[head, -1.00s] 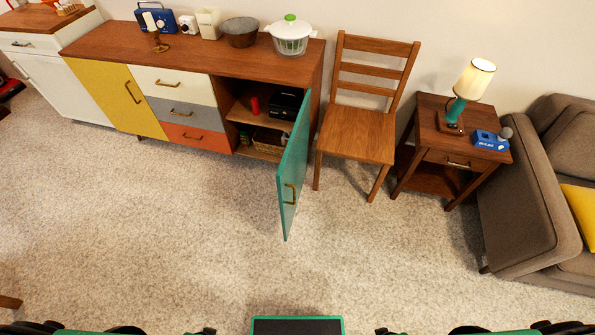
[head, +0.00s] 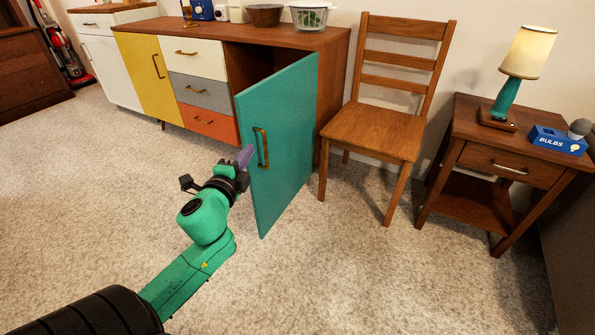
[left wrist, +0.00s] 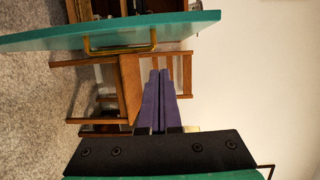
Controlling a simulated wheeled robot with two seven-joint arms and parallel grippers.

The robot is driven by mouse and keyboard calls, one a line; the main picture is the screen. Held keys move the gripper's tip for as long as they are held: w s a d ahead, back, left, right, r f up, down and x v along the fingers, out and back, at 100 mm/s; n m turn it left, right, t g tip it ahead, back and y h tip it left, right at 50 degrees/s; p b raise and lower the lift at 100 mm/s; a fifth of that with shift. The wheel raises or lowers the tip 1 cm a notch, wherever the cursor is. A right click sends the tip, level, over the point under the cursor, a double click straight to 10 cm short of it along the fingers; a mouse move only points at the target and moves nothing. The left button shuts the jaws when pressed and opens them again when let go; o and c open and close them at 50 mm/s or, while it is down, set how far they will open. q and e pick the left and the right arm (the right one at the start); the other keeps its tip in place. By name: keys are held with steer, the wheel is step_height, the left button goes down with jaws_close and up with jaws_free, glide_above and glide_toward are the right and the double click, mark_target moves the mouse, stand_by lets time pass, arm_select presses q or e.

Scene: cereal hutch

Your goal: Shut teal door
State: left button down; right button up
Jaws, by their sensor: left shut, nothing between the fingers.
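The teal door (head: 288,140) stands ajar on the right side of the wooden cabinet (head: 237,34), swung out toward me. Its brass handle (head: 261,147) is near the free edge. My left gripper (head: 246,156) is shut and empty, its purple fingertips close to the door's outer face beside the handle. Whether they touch the door cannot be told. In the left wrist view the door (left wrist: 190,28) and handle (left wrist: 120,44) lie beyond the shut purple fingers (left wrist: 158,85). My right gripper is out of view.
A wooden chair (head: 375,130) stands right of the door, close to the cabinet. A side table (head: 500,165) with a lamp (head: 520,65) and a blue bulbs box (head: 558,141) is farther right. Open carpet (head: 330,270) lies in front.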

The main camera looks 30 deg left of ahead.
mark_target(252, 127)
arm_select(q)
steer(key=shift+t, duration=0.3)
steer(key=x, duration=0.3)
steer(key=b+x, duration=0.1)
steer(key=x, duration=0.2)
steer(key=d+r+x, duration=0.1)
steer(key=x, duration=0.2)
steer(key=shift+w, duration=0.1)
steer(key=a, duration=0.1)
steer(key=a+b, duration=0.1)
steer(key=a, duration=0.1)
steer(key=shift+w+a+f, duration=0.1)
steer(key=shift+w+a, duration=0.2)
steer(key=shift+a, duration=0.35)
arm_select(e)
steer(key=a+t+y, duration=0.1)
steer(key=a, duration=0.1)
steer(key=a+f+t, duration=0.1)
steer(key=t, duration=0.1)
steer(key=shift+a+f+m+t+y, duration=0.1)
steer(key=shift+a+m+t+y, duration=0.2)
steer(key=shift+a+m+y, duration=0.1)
